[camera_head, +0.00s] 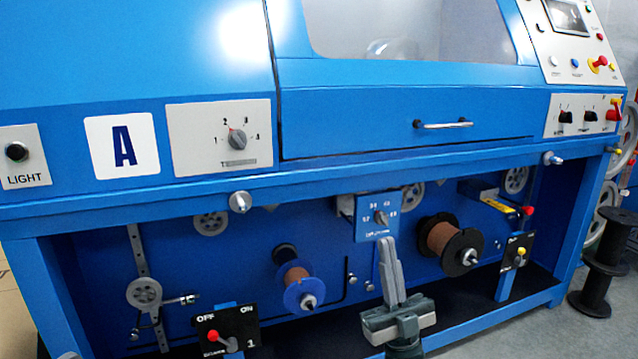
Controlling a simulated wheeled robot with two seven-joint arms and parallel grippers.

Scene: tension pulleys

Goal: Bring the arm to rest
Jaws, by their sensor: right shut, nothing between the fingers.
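My right gripper (390,268) rises from the bottom of the head view, right of the middle, with its fingers pointing up and closed together. It holds nothing. It is in front of the lower bay of a blue machine (400,110), just below a small blue panel with a rotary knob (380,217). I cannot tell whether the fingertips touch that panel. My left gripper is not in view.
A spool with a blue flange (301,292) and a black-flanged spool (450,246) sit either side of my gripper. An OFF/ON switch box (226,331) is at the lower left. A black switch plate (516,250) and a black floor spool (604,265) are at the right.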

